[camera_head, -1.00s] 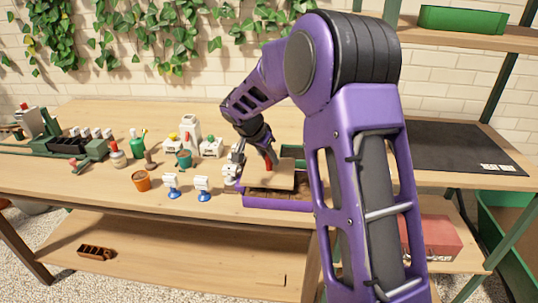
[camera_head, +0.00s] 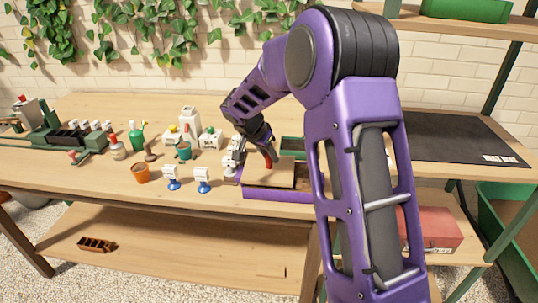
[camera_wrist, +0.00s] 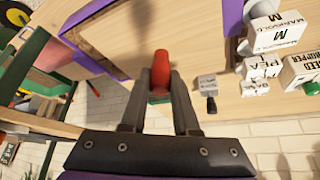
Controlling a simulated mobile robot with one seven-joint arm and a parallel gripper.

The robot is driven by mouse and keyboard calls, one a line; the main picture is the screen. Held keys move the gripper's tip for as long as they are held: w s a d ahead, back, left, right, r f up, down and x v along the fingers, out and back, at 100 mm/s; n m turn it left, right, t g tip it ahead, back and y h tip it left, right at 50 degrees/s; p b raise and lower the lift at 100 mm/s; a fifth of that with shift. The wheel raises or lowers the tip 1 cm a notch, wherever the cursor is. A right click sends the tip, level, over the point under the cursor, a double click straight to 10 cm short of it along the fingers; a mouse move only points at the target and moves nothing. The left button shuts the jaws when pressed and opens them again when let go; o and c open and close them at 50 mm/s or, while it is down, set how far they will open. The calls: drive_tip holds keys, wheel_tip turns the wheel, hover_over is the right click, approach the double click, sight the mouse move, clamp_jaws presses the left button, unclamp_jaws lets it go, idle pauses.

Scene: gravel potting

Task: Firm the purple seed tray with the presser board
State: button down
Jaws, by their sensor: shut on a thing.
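The purple seed tray (camera_head: 283,195) sits at the front edge of the bench, partly behind my arm; its purple rim also shows in the wrist view (camera_wrist: 233,30). The wooden presser board (camera_head: 262,175) lies flat over the left part of the tray. I cannot tell whether it touches the soil. My gripper (camera_head: 268,158) is shut on the board's red handle, above the board. The wrist view shows the red handle (camera_wrist: 161,72) between the two fingers (camera_wrist: 160,88). Dark soil shows right of the board.
White label blocks (camera_head: 232,158) stand close to the tray's left side. Two blue-based white stands (camera_head: 203,182), an orange pot (camera_head: 141,173) and a teal pot (camera_head: 183,150) stand further left. A green tray (camera_head: 293,145) is behind the purple tray. A black mat (camera_head: 450,143) lies right.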

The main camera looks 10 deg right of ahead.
drive_tip(key=shift+f+b, duration=0.6)
drive_tip(key=shift+b, duration=0.05)
drive_tip(key=shift+s+f+b, duration=0.15)
drive_tip(key=shift+f+b, duration=0.1)
drive_tip(key=shift+b, duration=0.15)
idle(1.9)
drive_tip(key=shift+r+p, duration=0.4)
drive_tip(key=shift+r, duration=1.3)
drive_tip(key=shift+w, duration=0.2)
drive_tip(key=shift+s+r, duration=0.1)
